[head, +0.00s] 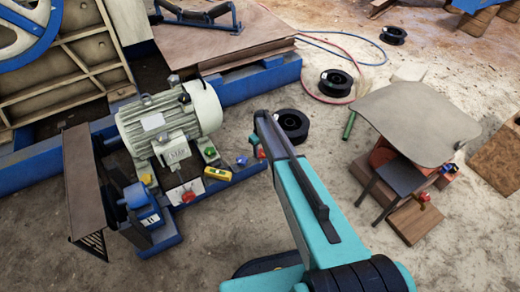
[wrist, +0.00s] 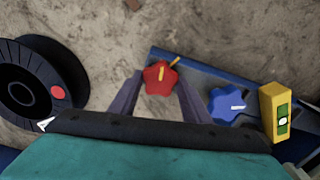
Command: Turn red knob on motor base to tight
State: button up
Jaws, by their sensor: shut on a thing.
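The red knob (wrist: 159,78) is star-shaped with a yellow mark pointing to the upper right in the wrist view. It sits at the end of the blue motor base rail (wrist: 213,78). My gripper (wrist: 160,80) has one dark finger on each side of the knob and is shut on it. In the head view my arm reaches down to the rail's right end, and a bit of the red knob (head: 261,153) shows beside it. The motor (head: 170,125) is pale and stands on the base. No tight marking is readable.
A blue knob (wrist: 227,104) with a white mark sits close to the right finger, and a yellow level (wrist: 275,112) lies beyond it. A black spool (wrist: 38,88) lies on the ground at left. In the head view, a small covered table (head: 415,115) stands at right.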

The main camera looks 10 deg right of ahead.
jog(key=m, duration=0.1)
jog(key=m+p, duration=0.1)
jog(key=m, duration=0.1)
jog(key=m+p, duration=0.1)
jog(key=shift+s+d+m, duration=0.2)
jog(key=shift+s+m, duration=0.05)
jog(key=shift+m, duration=0.05)
jog(key=shift+m+p, duration=0.55)
jog(key=shift+m, duration=1.05)
jog(key=o, duration=1)
jog(key=shift+o, duration=0.2)
jog(key=shift+w+a, duration=0.1)
jog(key=shift+w+r, duration=0.1)
jog(key=shift+r, duration=0.05)
